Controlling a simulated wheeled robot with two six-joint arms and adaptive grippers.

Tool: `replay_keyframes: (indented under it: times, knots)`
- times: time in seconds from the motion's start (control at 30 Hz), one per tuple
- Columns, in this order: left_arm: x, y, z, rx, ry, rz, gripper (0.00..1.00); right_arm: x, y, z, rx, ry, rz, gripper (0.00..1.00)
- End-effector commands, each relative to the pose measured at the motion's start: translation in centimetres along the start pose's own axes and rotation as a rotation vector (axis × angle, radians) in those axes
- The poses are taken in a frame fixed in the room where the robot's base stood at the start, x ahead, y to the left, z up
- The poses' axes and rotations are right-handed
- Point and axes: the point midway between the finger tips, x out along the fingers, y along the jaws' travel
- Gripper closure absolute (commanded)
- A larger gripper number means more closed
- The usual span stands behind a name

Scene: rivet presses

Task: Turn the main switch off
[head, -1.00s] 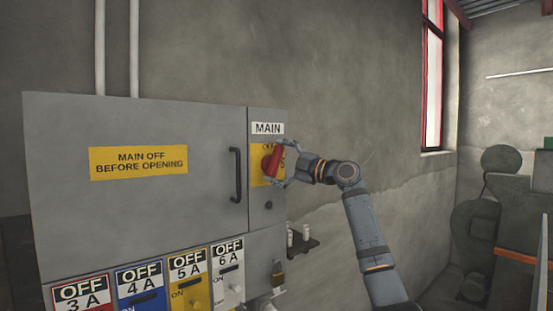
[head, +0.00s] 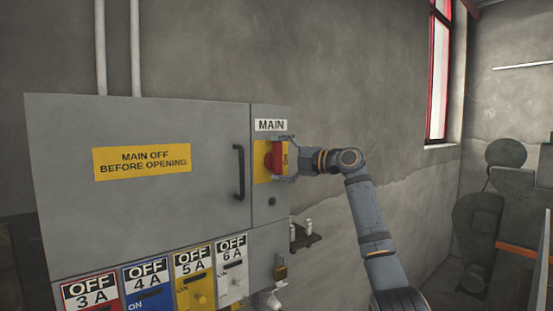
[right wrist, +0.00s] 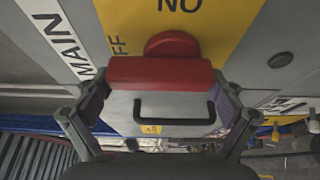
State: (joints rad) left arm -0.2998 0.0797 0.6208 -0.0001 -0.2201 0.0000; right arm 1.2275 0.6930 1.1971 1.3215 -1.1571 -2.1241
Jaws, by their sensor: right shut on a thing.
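The main switch is a red handle (head: 277,157) on a yellow plate (head: 262,176), under the MAIN label (head: 270,125) on the grey cabinet. The handle stands upright in the head view, with the word ON to its right. My right gripper (head: 283,158) reaches it from the right and is shut on it. In the right wrist view the red handle (right wrist: 160,73) lies across between the two fingers of my right gripper (right wrist: 160,98), with its ends at the fingertips. Part of the OFF lettering shows beside it. My left gripper is not in view.
The cabinet door has a black handle (head: 239,187) and a yellow warning sign (head: 142,162). A row of lockout switches (head: 160,278) marked OFF is below. A padlock (head: 280,268) hangs at the lower right, near a small shelf (head: 306,238). Bare wall lies right of the cabinet.

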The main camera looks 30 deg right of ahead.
Motion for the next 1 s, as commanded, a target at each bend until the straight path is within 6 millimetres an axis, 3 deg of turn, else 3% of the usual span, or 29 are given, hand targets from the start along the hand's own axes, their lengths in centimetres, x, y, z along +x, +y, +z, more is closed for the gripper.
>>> replay_keyframes:
  times: [0.2,0.23,0.27,0.63,1.0]
  knots:
    - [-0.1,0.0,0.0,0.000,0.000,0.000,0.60,-0.2,0.5,0.1,-0.007,-0.007,0.011,0.37]
    - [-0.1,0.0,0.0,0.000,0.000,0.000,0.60,-0.2,0.5,0.1,-0.007,-0.007,0.011,0.03]
    - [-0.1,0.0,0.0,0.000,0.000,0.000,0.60,-0.2,0.6,0.1,-0.006,-0.007,0.011,0.00]
    - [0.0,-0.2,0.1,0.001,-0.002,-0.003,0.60,-1.0,0.2,0.2,-0.004,-0.006,0.005,0.00]
    - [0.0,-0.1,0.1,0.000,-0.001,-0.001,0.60,-9.3,0.1,0.2,-0.008,-0.009,-0.001,0.00]
